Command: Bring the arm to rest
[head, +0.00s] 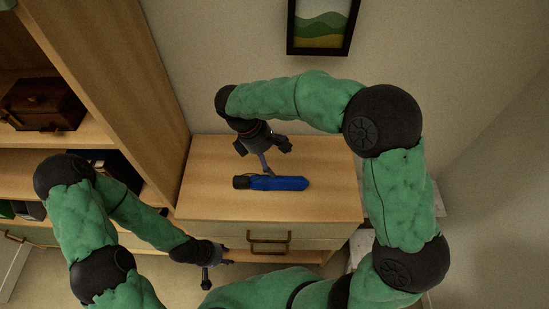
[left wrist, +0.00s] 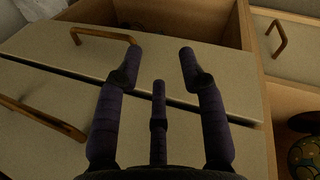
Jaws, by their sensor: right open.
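My left gripper (head: 207,278) hangs low in front of the wooden chest, left of its handle. In the left wrist view its fingers (left wrist: 160,62) are spread apart with nothing between them, facing pale drawer fronts. My right gripper (head: 266,155) is open above the chest top (head: 215,165). It points down just behind a blue rolled item (head: 280,183) with a black end, perhaps a folded umbrella. That item lies on the chest top. I cannot tell whether the right fingers touch it.
A wooden shelf unit (head: 140,85) holding a brown box (head: 42,104) stands on the left. The chest has a drawer handle (head: 269,240) in front. A framed picture (head: 322,25) hangs on the wall. Handles (left wrist: 103,35) stick out from the fronts near my left fingers.

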